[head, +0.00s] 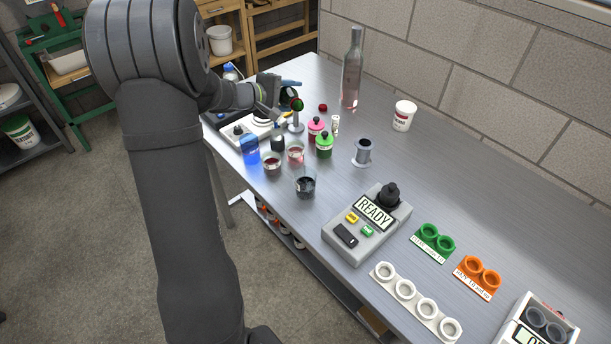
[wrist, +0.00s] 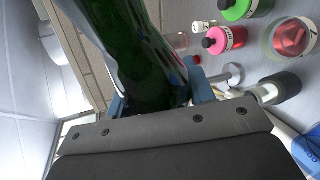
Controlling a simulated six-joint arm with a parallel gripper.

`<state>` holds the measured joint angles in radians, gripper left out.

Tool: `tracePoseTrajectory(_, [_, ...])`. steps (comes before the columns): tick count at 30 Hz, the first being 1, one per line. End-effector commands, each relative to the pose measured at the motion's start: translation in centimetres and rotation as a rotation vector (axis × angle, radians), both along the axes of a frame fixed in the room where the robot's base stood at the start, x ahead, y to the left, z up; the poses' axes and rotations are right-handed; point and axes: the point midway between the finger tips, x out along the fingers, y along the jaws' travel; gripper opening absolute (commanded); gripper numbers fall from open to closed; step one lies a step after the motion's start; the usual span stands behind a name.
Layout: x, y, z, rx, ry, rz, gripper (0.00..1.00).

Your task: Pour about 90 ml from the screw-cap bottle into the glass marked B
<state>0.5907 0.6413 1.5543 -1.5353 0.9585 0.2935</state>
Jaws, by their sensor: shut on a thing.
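My gripper (head: 277,96) is over the far left part of the bench, partly hidden by my arm. In the wrist view its blue fingers (wrist: 160,98) are shut on a dark green glass bottle (wrist: 138,45). The bottle's mouth and cap are not visible, so I cannot confirm it is the screw-cap one.
A tall clear bottle (head: 351,75) stands at the back near a white tub (head: 403,116). A grey device reading READY (head: 362,232) sits nearer.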

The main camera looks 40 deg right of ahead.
Motion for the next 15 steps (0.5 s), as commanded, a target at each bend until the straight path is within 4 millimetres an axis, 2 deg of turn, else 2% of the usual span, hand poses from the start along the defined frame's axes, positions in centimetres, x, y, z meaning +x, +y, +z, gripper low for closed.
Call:
tracePoseTrajectory(8, [-0.7, 0.3, -0.1, 0.05, 0.116, 0.0, 0.14])
tracePoseTrajectory(15, [-1.9, 0.9, -3.4, 0.121, 0.28, 0.002, 0.14])
